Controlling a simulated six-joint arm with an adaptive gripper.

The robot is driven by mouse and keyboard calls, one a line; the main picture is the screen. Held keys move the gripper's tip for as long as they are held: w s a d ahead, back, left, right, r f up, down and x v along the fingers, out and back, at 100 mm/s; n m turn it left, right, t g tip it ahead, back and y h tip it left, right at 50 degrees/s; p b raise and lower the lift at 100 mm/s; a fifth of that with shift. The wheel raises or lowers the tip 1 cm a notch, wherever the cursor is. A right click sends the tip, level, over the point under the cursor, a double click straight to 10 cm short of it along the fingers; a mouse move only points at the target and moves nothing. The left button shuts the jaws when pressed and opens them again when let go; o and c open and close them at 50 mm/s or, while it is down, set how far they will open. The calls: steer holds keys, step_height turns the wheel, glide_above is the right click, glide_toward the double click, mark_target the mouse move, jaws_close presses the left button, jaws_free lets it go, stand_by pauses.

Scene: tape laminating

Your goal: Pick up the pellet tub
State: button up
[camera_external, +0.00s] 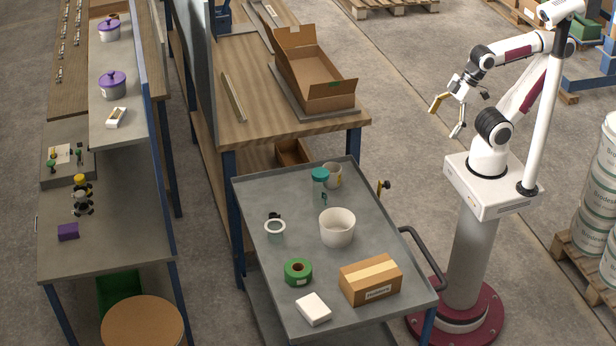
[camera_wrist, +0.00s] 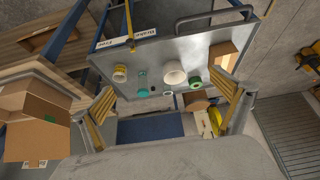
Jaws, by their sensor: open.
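A white round open tub (camera_external: 337,228), which fits the pellet tub, stands upright on the grey cart top (camera_external: 265,190). It also shows in the wrist view (camera_wrist: 175,75) near the middle; I cannot see what it contains. My gripper (camera_external: 446,121) is open and empty, in the air to the right of and above the cart, well apart from the tub. In the wrist view its two fingers (camera_wrist: 165,95) stand wide apart on either side, with the cart beyond them.
Around the tub are a teal-lidded jar (camera_external: 320,182), a pale mug (camera_external: 333,175), a white ring (camera_external: 275,228), green tape (camera_external: 298,271), a cardboard box (camera_external: 370,280) and a white block (camera_external: 313,309). A workbench (camera_external: 235,85) with an open carton (camera_external: 312,75) adjoins the cart.

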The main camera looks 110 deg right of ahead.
stand_by(0.3)
steer(key=c, duration=1.1)
steer(key=shift+o, duration=0.2)
steer(key=shift+w+d, duration=0.1)
steer(key=shift+w, duration=0.05)
